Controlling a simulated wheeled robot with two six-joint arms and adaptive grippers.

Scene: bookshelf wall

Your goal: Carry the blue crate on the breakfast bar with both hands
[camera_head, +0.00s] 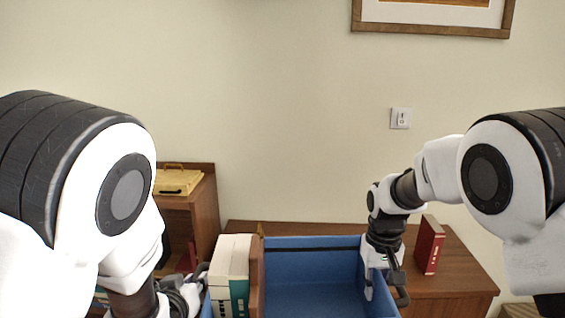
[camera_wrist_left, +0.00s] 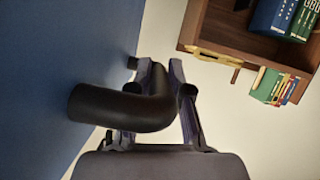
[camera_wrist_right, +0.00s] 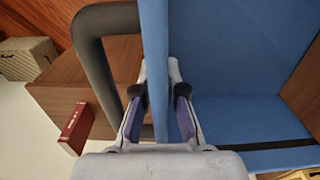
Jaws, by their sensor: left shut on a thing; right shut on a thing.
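The blue crate (camera_head: 312,243) is low in the middle of the head view, its inside partly visible and its bottom edge cut off. My left gripper (camera_head: 195,287) is at its left side; in the left wrist view its fingers (camera_wrist_left: 160,90) are closed around a black bent handle (camera_wrist_left: 110,108) beside the blue wall (camera_wrist_left: 60,60). My right gripper (camera_head: 383,275) is at the crate's right side. In the right wrist view its fingers (camera_wrist_right: 162,98) pinch the blue side wall (camera_wrist_right: 156,35), with a black handle (camera_wrist_right: 92,60) outside it. I cannot tell what supports the crate.
A white-and-teal book (camera_head: 230,270) and a brown wooden divider (camera_head: 257,285) are at the crate's left part. Behind is a brown wooden top (camera_head: 450,270) with a red book (camera_head: 429,245) standing on it. A brown shelf (camera_head: 203,215) with a yellow case (camera_head: 177,181) is at the left.

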